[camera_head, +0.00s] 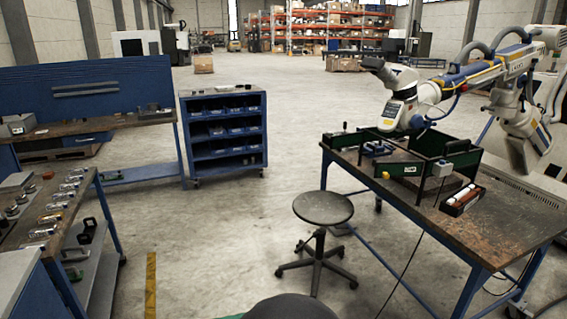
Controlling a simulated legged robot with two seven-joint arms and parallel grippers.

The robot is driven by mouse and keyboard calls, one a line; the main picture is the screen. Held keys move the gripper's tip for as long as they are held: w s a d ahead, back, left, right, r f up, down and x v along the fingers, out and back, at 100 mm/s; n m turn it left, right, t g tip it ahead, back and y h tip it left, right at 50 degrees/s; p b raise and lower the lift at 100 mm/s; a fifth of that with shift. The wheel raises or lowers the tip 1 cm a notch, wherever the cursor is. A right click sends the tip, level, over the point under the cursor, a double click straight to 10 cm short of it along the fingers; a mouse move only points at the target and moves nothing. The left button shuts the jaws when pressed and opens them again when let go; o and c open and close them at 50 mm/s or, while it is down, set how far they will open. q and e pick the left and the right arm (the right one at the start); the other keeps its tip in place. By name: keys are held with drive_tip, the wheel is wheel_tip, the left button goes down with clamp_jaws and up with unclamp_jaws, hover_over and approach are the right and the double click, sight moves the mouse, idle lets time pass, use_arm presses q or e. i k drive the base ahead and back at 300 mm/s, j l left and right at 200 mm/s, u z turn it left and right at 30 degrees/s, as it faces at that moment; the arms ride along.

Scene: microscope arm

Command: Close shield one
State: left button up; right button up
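A white and blue microscope arm (480,72) reaches in from the right, and its head (402,100) hangs over a worktable (500,225). A dark green frame with upright panels (437,145) stands on this table below the head. Its panels look spread apart, with an open space between them. I cannot tell which part is shield one. A small blue item (377,148) lies inside the frame near its left side. Neither of my grippers is in view.
A round stool (322,208) stands in front of the worktable. A blue shelf cart (224,138) and a bench with metal parts (45,215) are on the left. Open concrete floor (205,230) lies between. A dark rounded shape (290,308) shows at the bottom edge.

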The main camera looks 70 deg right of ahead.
sight(385, 170)
drive_tip(key=z, duration=3.1)
drive_tip(key=i+l, duration=0.25)
drive_tip(key=i, duration=0.25)
drive_tip(key=i+l, duration=0.25)
drive_tip(key=i, duration=0.2)
drive_tip(key=i+l+z, duration=0.1)
drive_tip(key=i+l, duration=0.15)
drive_tip(key=i, duration=0.25)
drive_tip(key=i+l, duration=0.2)
drive_tip(key=i, duration=0.25)
drive_tip(key=i+l+z, duration=0.1)
drive_tip(key=i, duration=0.4)
drive_tip(key=l, duration=0.1)
